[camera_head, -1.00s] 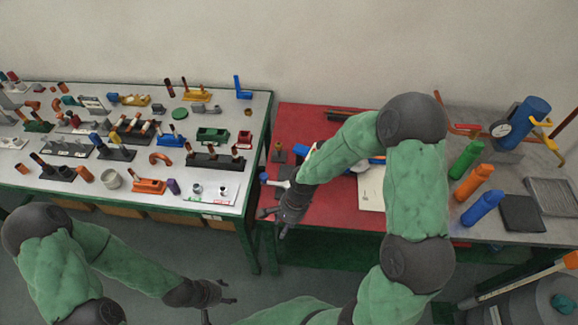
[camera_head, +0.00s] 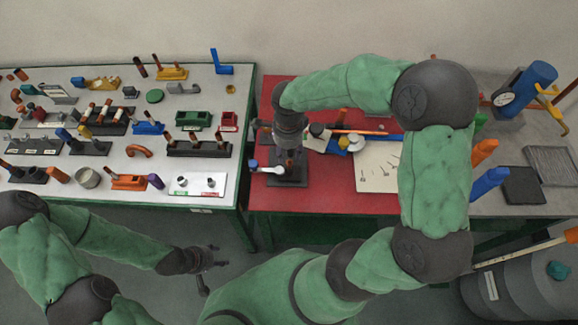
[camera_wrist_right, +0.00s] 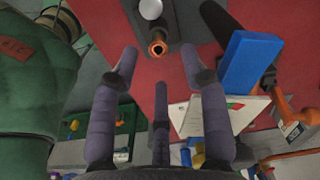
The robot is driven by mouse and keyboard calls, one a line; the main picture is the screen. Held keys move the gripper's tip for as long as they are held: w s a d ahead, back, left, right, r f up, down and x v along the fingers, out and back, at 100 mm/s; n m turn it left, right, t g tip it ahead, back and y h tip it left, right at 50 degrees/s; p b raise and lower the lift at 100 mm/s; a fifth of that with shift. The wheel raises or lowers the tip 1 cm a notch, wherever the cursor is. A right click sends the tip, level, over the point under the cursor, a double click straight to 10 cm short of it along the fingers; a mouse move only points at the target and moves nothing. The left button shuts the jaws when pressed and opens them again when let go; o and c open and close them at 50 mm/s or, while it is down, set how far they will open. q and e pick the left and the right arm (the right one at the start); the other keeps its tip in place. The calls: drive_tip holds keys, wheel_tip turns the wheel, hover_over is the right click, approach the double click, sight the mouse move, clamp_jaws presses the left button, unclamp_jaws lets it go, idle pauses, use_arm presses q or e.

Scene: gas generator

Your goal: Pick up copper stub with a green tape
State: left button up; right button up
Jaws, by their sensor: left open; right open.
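A copper stub (camera_wrist_right: 158,47) stands in a dark block on the red table top, its open round end facing the camera in the right wrist view. No green tape can be made out on it. My right gripper (camera_wrist_right: 160,62) is open, its fingers spread just short of the stub, not closed on it. In the head view the right gripper (camera_head: 287,160) points down over the dark block (camera_head: 285,182) and hides the stub. My left gripper (camera_head: 212,258) is open and empty, low in front of the left table.
The red table top (camera_head: 333,195) holds blue-handled tools (camera_head: 343,143) and a white sheet (camera_head: 378,165) right of the right gripper. A blue piece (camera_wrist_right: 250,60) is close to its right finger. The left table (camera_head: 112,165) is crowded with fittings.

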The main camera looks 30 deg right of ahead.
sight(290, 162)
drive_tip(key=shift+s+d+f+b, duration=0.1)
drive_tip(key=shift+f+b, duration=0.3)
drive_tip(key=shift+f, duration=1.2)
drive_tip(key=shift+s+f+b, duration=0.1)
drive_tip(key=shift+f+b, duration=0.25)
drive_tip(key=shift+f, duration=1.2)
clamp_jaws()
